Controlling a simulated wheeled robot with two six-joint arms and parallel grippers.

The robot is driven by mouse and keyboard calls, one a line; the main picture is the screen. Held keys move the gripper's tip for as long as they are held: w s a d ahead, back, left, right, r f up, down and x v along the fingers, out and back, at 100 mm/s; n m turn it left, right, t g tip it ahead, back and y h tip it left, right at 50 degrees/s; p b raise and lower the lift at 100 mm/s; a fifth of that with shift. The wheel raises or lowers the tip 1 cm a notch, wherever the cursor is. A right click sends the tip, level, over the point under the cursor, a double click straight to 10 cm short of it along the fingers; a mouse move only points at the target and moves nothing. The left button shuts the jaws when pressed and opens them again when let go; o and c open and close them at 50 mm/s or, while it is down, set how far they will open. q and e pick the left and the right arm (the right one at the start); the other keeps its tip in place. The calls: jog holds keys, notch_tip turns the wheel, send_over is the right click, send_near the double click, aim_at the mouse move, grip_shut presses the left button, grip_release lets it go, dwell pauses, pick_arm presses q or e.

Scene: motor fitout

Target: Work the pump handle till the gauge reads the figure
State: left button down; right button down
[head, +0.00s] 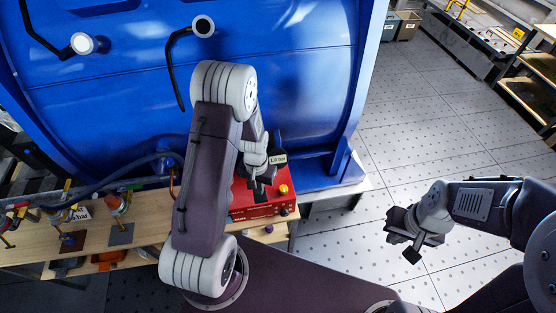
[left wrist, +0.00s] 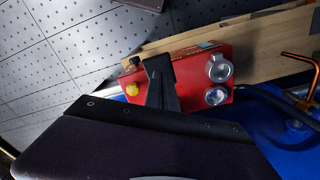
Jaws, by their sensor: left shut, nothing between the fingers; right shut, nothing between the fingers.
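The red pump box (head: 262,207) stands on the wooden bench below the blue tank, partly hidden by my left arm. It also shows in the left wrist view (left wrist: 192,74), with a yellow knob (left wrist: 132,89) and a round gauge (left wrist: 217,96) whose reading is too small to tell. I cannot make out the pump handle for sure. My left gripper (head: 258,190) is shut and empty over the box; its dark fingers show in the wrist view (left wrist: 159,76). My right gripper (head: 405,246) is shut and empty over the floor.
The blue tank (head: 300,90) fills the back. Valves with coloured fittings (head: 118,203) and a hose stand along the wooden bench (head: 30,250) to the left. A bent copper pipe (left wrist: 302,60) rises near the box. The tiled floor (head: 420,130) at right is clear.

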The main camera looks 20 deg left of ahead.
pick_arm(q)
jog(key=f+b, duration=0.3)
jog(key=f, duration=0.1)
jog(key=f+b, duration=0.2)
jog(key=f, duration=0.1)
jog(key=shift+w+a+b, duration=0.2)
jog(key=shift+w+b, duration=0.1)
jog(key=shift+w, duration=0.1)
jog(key=r+p, duration=0.4)
jog(key=r, duration=0.1)
jog(key=r+p, duration=0.2)
jog(key=shift+s+d+r, duration=0.2)
jog(key=shift+s, duration=0.15)
jog(key=shift+f, duration=0.15)
